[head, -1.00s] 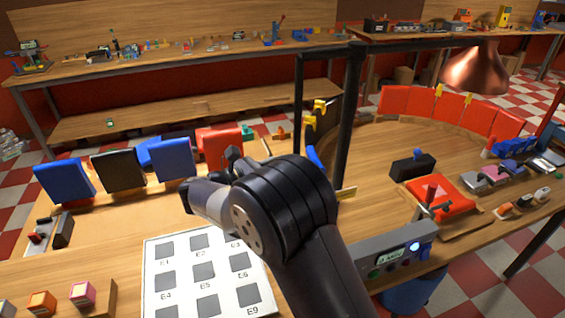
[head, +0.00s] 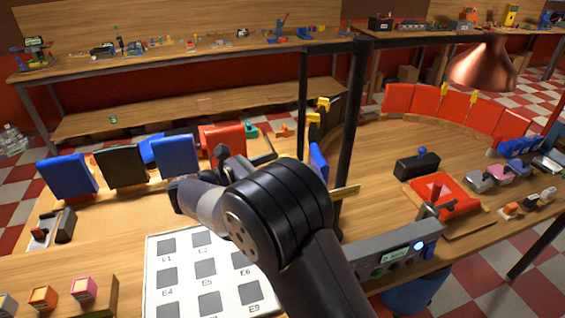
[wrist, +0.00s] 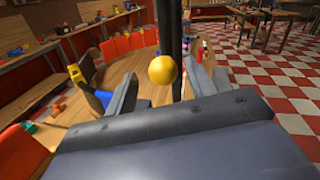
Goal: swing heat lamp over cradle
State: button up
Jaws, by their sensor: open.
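The heat lamp's copper shade (head: 482,66) hangs at the upper right in the head view, over the back of the curved bench. A red padded piece (head: 436,190) on a wooden board sits lower and to the left of it; I cannot tell whether it is the cradle. In the wrist view, a yellow ball knob (wrist: 161,69) stands in front of a dark upright post. My gripper (wrist: 162,88) is open, with one finger on each side of the knob's line of sight. I cannot tell whether either finger touches it. In the head view my arm hides the fingers.
Dark upright posts (head: 355,130) stand just beyond my arm. A grey control box (head: 391,255) with a lit display is at the bench front. Red panels (head: 453,107) line the far curve. A white marked board (head: 205,275) lies at front left.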

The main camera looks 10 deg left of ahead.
jog(key=b+v, duration=0.1)
jog(key=v, duration=0.7)
jog(key=shift+b, duration=0.35)
jog(key=shift+w+d, duration=0.1)
jog(key=shift+d, duration=0.05)
jog(key=p+x, duration=0.3)
jog(key=x, duration=0.7)
jog(key=shift+w+d, duration=0.2)
jog(key=shift+d, duration=0.1)
jog(key=shift+a, duration=0.1)
jog(key=shift+s, duration=0.15)
